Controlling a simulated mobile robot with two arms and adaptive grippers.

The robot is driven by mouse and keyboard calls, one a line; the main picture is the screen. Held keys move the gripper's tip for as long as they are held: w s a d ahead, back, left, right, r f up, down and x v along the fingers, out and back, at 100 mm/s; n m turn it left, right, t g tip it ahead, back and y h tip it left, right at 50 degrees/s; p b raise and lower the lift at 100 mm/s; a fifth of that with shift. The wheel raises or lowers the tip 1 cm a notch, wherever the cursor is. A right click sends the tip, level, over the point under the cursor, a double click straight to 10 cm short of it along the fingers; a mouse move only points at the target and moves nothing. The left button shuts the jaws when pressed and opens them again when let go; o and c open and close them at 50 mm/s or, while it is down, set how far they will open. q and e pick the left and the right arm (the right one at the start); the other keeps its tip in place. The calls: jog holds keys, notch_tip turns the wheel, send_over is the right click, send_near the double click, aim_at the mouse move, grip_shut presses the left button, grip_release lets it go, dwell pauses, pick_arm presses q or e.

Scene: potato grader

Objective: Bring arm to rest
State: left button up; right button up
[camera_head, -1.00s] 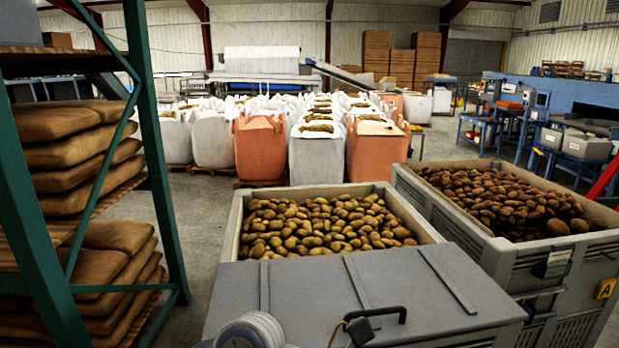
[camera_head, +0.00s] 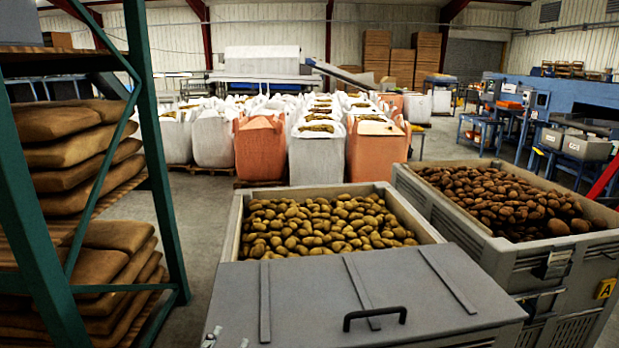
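Neither of my grippers shows in the head view now. A grey bin (camera_head: 236,222) full of light brown potatoes (camera_head: 320,226) stands in front of me. A flat grey lid (camera_head: 310,300) with raised ribs covers its near part. A black handle (camera_head: 375,317) stands up near the lid's front and is fully in view, with nothing touching it. Small pale parts (camera_head: 212,336) show at the bottom left edge of the lid; I cannot tell what they are.
A second grey bin (camera_head: 520,258) with darker potatoes (camera_head: 508,200) stands at the right. A green rack (camera_head: 160,150) with stacked brown sacks (camera_head: 95,190) is close on the left. White and orange bulk bags (camera_head: 260,148) stand beyond. Bare floor (camera_head: 200,215) lies between rack and bin.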

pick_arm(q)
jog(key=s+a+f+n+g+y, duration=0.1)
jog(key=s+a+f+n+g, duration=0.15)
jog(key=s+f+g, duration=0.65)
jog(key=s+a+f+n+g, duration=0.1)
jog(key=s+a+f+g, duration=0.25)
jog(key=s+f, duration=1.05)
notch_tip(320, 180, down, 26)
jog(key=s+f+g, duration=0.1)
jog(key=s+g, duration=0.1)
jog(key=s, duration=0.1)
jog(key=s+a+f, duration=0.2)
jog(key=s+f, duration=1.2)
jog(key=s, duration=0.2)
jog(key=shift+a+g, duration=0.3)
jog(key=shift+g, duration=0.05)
